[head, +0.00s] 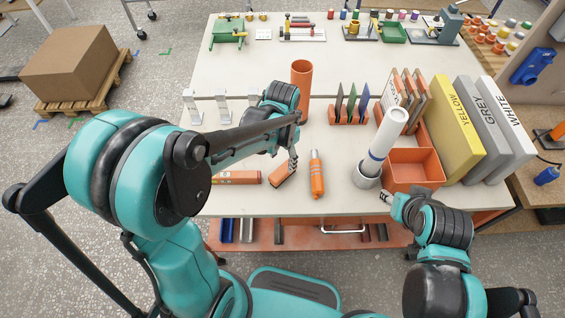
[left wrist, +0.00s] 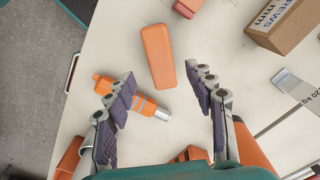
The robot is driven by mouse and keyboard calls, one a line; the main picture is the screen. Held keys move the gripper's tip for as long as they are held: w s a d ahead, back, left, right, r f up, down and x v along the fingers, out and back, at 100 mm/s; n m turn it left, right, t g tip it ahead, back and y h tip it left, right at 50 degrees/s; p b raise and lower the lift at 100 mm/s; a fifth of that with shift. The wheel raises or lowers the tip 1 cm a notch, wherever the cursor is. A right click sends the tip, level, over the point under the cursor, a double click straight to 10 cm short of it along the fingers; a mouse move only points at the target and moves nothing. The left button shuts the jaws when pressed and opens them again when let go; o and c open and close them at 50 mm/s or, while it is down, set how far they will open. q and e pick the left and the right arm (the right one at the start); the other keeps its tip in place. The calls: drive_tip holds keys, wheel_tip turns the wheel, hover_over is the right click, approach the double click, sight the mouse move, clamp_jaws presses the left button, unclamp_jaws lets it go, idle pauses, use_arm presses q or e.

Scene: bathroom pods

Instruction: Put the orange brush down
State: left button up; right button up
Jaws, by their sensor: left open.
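The orange brush appears to be the plain rounded orange block (head: 283,173), lying near the table's front edge; its bristles do not show. In the left wrist view the block (left wrist: 158,57) lies between and just beyond the two fingertips, with a gap on both sides. My left gripper (head: 286,157) is open above it; it also shows in the left wrist view (left wrist: 160,79). My right gripper (head: 392,202) is low at the front right, beside the orange bin, and its fingers are too small to read.
A striped orange tube (head: 316,176) lies close to the right of the block. An orange cylinder (head: 301,73) stands behind.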

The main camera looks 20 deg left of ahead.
sight(282, 170)
use_arm(q)
drive_tip(key=s+a+r+n+t, duration=0.2)
drive_tip(key=s+r+n+t, duration=0.1)
drive_tip(key=s+r, duration=0.2)
drive_tip(key=s+a+r+n+t+p, duration=0.1)
drive_tip(key=s+a+r+n+t, duration=0.1)
drive_tip(key=s+r+t, duration=0.2)
drive_tip(key=shift+s+a+r+n, duration=0.35)
drive_tip(key=shift+s+r, duration=0.25)
drive_tip(key=shift+r, duration=0.75)
